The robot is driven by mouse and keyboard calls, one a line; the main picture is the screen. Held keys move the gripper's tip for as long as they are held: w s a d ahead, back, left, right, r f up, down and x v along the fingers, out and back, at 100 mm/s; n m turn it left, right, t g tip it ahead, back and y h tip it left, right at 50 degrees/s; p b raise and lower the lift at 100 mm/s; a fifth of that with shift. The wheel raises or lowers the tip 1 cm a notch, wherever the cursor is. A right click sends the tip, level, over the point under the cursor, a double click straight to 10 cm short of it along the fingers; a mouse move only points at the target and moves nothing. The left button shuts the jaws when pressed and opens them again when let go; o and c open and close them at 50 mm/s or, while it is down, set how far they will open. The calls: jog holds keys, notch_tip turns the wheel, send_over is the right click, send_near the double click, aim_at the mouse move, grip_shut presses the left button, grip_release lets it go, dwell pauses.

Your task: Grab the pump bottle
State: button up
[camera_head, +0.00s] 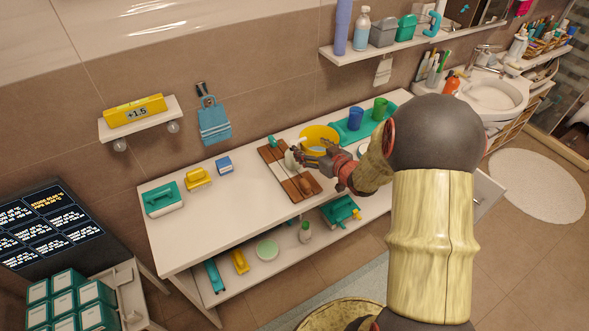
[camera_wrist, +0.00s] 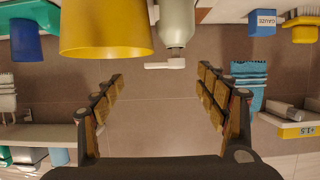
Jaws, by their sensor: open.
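A pale pump bottle (camera_head: 289,159) stands on the table beside the wooden board, partly hidden by my gripper (camera_head: 302,155). In the wrist view, which looks upside down, the pump bottle (camera_wrist: 177,22) hangs from the top with its white nozzle (camera_wrist: 165,65) pointing left. My gripper (camera_wrist: 160,76) is open and empty there. The nozzle shows between the fingertips, and the bottle body lies beyond them. I see no contact. Other pump bottles stand on the lower shelf (camera_head: 305,232) and the wall shelf (camera_head: 362,29).
A yellow bucket (camera_wrist: 105,30) is close beside the bottle; it also shows in the head view (camera_head: 321,138). A teal tray (camera_head: 342,138) with cups lies behind. The brown board (camera_head: 272,160) lies on the white table (camera_head: 230,207). The table's left part is mostly clear.

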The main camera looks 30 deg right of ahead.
aim_at(299, 141)
jog(key=x, duration=0.2)
jog(key=shift+w+f+b, duration=0.2)
jog(key=shift+w+b, duration=0.1)
jog(key=shift+w, duration=0.05)
jog(key=x, duration=0.2)
jog(key=a+b+x, duration=0.1)
jog(key=x, duration=0.1)
jog(key=shift+w, duration=0.15)
jog(key=shift+w+d, duration=0.1)
jog(key=shift+w, duration=0.25)
jog(key=c, duration=0.3)
jog(key=c, duration=1.6)
